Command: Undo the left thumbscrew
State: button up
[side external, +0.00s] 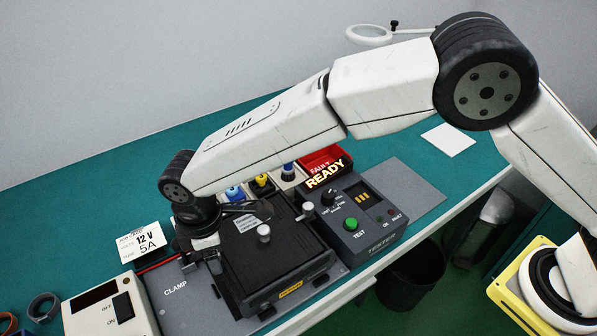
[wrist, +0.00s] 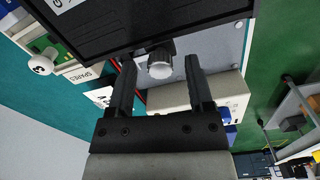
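My gripper (wrist: 160,66) points down at the left end of the black clamp fixture (side external: 290,285). In the wrist view its two dark fingers are apart. A pale round thumbscrew head (wrist: 160,69) sits between the fingertips, with a gap showing on either side. Its dark mount is at the edge of the black fixture (wrist: 110,28). In the side view my gripper (side external: 207,262) covers most of that spot, so the screw is hard to make out there. Two other pale knobs, a nearer one (side external: 264,233) and a farther one (side external: 308,209), stand on the fixture.
The tester (side external: 385,215) with its green button stands to the right; its sign reads READY. Small bins, including a red one (side external: 322,160), stand behind. A beige switch box (side external: 108,309) is at front left. A 12 V 5 A card (side external: 139,241) stands left of my wrist.

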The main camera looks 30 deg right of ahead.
jog(key=shift+r, duration=3.9)
jog(key=shift+d, duration=0.1)
jog(key=w+d+m+t, duration=0.1)
jog(key=d+m, duration=0.7)
jog(key=d, duration=1.6)
jog(key=s+d+f+m+t, duration=0.1)
jog(key=s+d+f+m, duration=0.2)
jog(key=s+d+m, duration=0.4)
jog(key=s+d, duration=0.4)
jog(key=d, duration=0.4)
jog(key=shift+s+d+m+t, duration=0.3)
jog(key=shift+s+d, duration=0.05)
jog(key=shift+w, duration=0.1)
